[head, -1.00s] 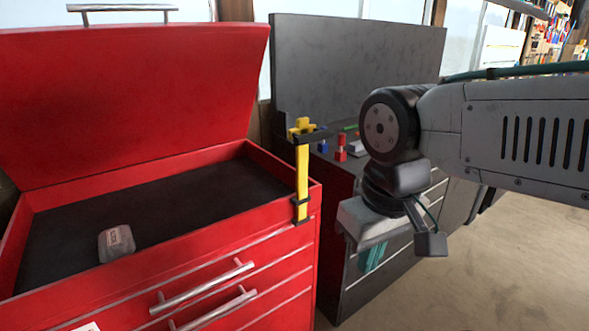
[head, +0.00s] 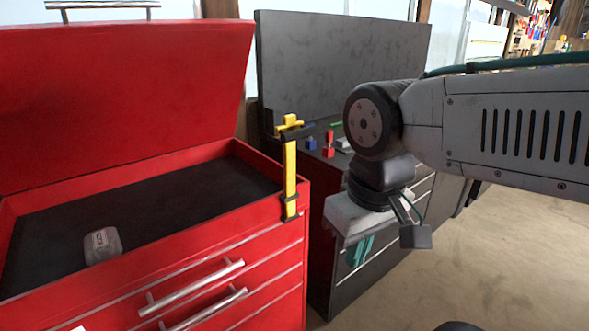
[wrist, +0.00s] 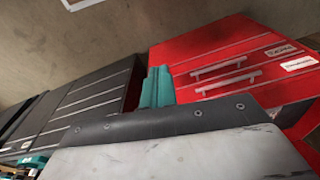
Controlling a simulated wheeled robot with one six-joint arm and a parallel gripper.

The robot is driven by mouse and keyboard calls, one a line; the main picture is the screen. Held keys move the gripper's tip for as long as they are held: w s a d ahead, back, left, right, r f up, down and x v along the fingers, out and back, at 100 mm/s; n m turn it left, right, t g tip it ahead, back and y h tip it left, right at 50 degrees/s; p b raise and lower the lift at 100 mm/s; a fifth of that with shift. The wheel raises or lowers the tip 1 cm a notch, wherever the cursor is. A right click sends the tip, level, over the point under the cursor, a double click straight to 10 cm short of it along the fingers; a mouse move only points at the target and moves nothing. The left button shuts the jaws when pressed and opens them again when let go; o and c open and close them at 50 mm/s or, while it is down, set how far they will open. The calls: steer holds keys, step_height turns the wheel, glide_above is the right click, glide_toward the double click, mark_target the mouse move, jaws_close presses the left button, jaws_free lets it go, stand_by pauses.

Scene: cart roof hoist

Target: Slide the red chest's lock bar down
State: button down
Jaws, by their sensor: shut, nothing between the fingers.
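The red chest (head: 262,243) stands at the left in the head view with its lid raised; it also shows at the right of the wrist view (wrist: 225,62). Its yellow lock bar (head: 290,172) stands upright at the chest's right front corner, held in black brackets, its top well above the rim. My gripper (head: 357,252) points down to the right of the bar, apart from it, in front of the dark chest. Its teal fingers are together and empty; they also show in the wrist view (wrist: 157,86).
A dark grey chest (head: 375,270) with an upright lid stands right of the red one, with small coloured items (head: 328,146) on top. A grey object (head: 102,246) lies in the red chest's tray. Open floor (head: 510,250) lies at the right.

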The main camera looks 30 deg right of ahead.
steer(key=c, duration=1.5)
jaws_free()
steer(key=shift+d, duration=0.15)
steer(key=shift+o, duration=1.2)
steer(key=shift+w+d+f+m+g, duration=0.3)
steer(key=shift+d+f+m, duration=0.1)
steer(key=shift+d, duration=0.15)
steer(key=shift+w+d+f+m+g, duration=0.2)
steer(key=shift+d+f+m+g, duration=0.1)
steer(key=shift+d+m, duration=0.15)
steer(key=m+t+y, duration=0.7)
steer(key=t+y, duration=0.2)
steer(key=y, duration=0.4)
glide_toward(308, 133)
steer(key=r+x, duration=0.1)
steer(key=x, duration=0.8)
steer(key=f+x, duration=0.1)
steer(key=x, duration=0.2)
steer(key=shift+s, duration=0.1)
